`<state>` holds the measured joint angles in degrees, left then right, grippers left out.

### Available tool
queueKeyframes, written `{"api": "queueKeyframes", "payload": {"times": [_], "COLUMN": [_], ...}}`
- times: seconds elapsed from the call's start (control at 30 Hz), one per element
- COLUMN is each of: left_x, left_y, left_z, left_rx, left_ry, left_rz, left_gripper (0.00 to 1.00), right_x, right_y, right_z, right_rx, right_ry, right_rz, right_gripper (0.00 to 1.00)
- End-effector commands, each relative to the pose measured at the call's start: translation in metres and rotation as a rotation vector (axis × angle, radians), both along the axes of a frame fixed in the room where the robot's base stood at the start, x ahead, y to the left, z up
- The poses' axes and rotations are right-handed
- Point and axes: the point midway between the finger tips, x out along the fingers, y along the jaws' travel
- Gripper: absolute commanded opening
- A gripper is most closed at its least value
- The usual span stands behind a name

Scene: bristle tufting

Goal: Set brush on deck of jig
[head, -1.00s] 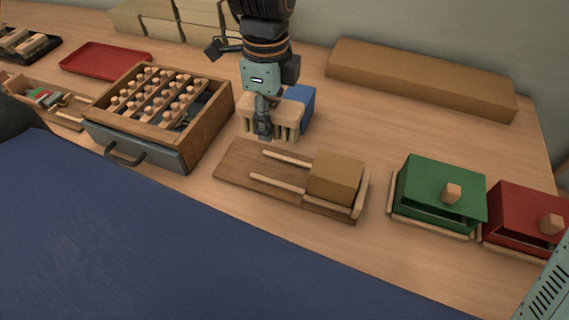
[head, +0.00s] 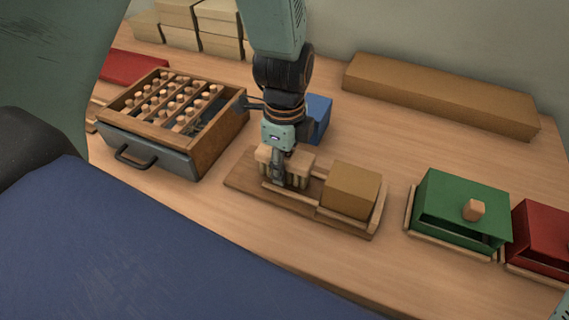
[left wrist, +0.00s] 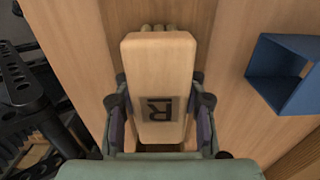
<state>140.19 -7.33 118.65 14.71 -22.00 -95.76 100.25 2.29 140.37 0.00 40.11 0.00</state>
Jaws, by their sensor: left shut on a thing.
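The brush (head: 302,162) is a pale wooden block with bristle tufts facing down. My left gripper (head: 278,176) is shut on it and holds it upright at the left part of the jig. The brush hides part of the deck and rails. I cannot tell whether the bristles touch the deck.
A wooden drawer box (head: 215,140) with rows of pegs stands left of the jig. An open blue box (head: 318,115) is behind it and shows in the left wrist view (left wrist: 285,72). Green (head: 460,205) and red (head: 540,235) lidded boxes stand to the right.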

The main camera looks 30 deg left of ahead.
Motion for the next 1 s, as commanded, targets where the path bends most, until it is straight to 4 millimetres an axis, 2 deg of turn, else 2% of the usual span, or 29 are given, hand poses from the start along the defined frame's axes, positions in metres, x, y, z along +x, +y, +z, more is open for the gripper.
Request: {"api": "queueKeyframes", "payload": {"times": [0.67, 0.7, 0.97, 1.0], "left_x": [0.001, 0.000, -0.001, -0.001], "left_y": [0.000, 0.000, 0.000, 0.000], "left_z": [-0.011, -0.011, -0.011, -0.011], "left_rx": [-0.001, -0.001, -0.001, -0.001], "left_ry": [-0.003, -0.002, 0.001, 0.001], "left_rz": [0.002, 0.002, 0.002, 0.002], "left_gripper": [0.00, 0.41, 0.63, 0.63], "right_x": [0.000, 0.000, 0.000, 0.000], "right_y": [0.000, 0.000, 0.000, 0.000], "right_z": [-0.003, -0.003, -0.003, -0.003], "right_rx": [0.000, 0.000, 0.000, 0.000], "right_ry": [-0.001, 0.000, -0.001, -0.001], "right_rz": [0.000, 0.000, 0.000, 0.000], "right_gripper": [0.40, 0.40, 0.40, 0.40]}}
